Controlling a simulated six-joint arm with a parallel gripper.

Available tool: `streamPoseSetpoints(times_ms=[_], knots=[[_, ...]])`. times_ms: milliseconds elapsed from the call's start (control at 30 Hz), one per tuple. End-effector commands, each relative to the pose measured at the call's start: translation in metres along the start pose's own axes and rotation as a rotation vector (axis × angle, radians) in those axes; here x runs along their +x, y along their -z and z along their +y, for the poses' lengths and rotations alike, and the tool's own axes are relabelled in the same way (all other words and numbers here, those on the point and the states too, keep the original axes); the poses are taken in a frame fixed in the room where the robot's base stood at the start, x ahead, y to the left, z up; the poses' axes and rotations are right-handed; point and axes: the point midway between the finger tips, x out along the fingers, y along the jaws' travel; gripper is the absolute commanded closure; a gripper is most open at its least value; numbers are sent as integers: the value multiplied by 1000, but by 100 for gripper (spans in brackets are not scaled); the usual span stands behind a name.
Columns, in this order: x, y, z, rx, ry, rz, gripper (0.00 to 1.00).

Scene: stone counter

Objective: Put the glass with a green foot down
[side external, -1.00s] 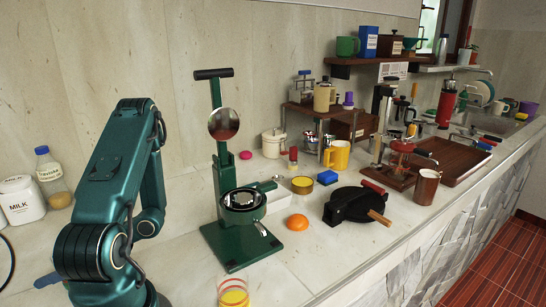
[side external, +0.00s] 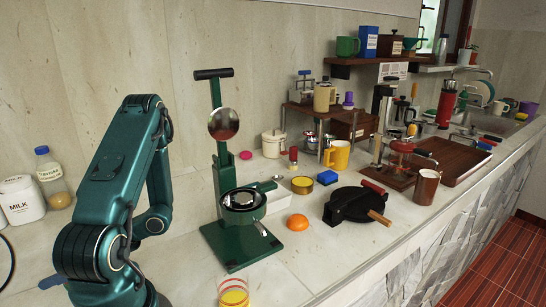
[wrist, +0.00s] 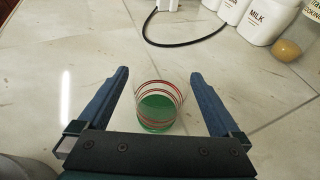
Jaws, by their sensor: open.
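The glass with a green foot (wrist: 158,113) stands upright on the pale stone counter in the wrist view, with thin red rings around its clear wall. My gripper (wrist: 160,73) is open, with one dark blue finger on each side of the glass and a gap between each finger and the wall. A different glass with a yellow foot (side external: 234,297) stands at the bottom edge of that view.
A green lever press (side external: 235,250) stands right of my arm, with an orange (side external: 298,222) beside it. Milk containers (side external: 22,202) and a bottle (side external: 52,178) stand at the left. A black cable (wrist: 190,42) lies beyond the glass. The counter around the glass is clear.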

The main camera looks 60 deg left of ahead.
Motion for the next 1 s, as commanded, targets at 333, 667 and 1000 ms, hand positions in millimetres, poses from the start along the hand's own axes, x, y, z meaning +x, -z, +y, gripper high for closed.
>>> streamPoseSetpoints(times_ms=[333, 667, 1000], knots=[[-64, 1, -2, -4, 10, 4, 0], [-101, 1, 0, -4, 3, 7, 0], [-157, 15, 17, -230, 30, 352, 0]])
